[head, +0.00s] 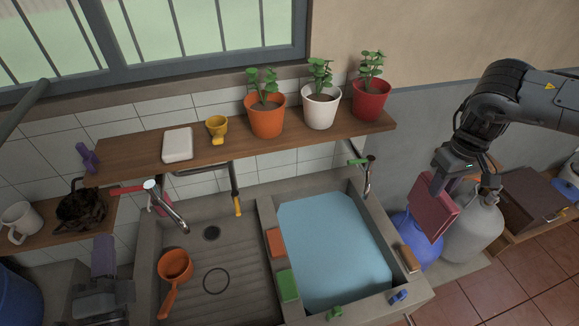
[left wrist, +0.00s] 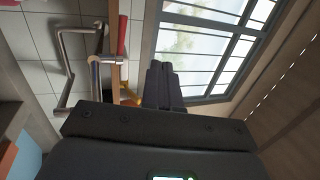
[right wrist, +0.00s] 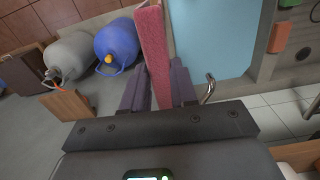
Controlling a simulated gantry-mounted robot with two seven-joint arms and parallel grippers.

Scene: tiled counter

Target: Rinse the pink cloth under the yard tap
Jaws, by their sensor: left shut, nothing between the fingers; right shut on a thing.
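The pink cloth (head: 433,208) hangs flat and stiff-looking from my right gripper (head: 440,178), to the right of the water basin. In the right wrist view the cloth (right wrist: 153,50) stands between the fingers (right wrist: 158,85). A chrome tap (head: 168,207) with a red lever (head: 127,189) reaches over the ribbed sink; no water stream is visible from it. The tap also shows in the left wrist view (left wrist: 95,62). A second tap (head: 369,175) with a green handle is at the back right of the basin. My left gripper (head: 104,245) is shut and empty, left of the sink.
Blue water fills the basin (head: 262,210); blocks and small items lie on its rims. An orange dipper (head: 175,264) is in the sink. A wooden shelf (head: 230,145) with potted plants overhangs the back. A mug (head: 20,222) stands at left; grey (head: 474,232) and blue containers stand at right.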

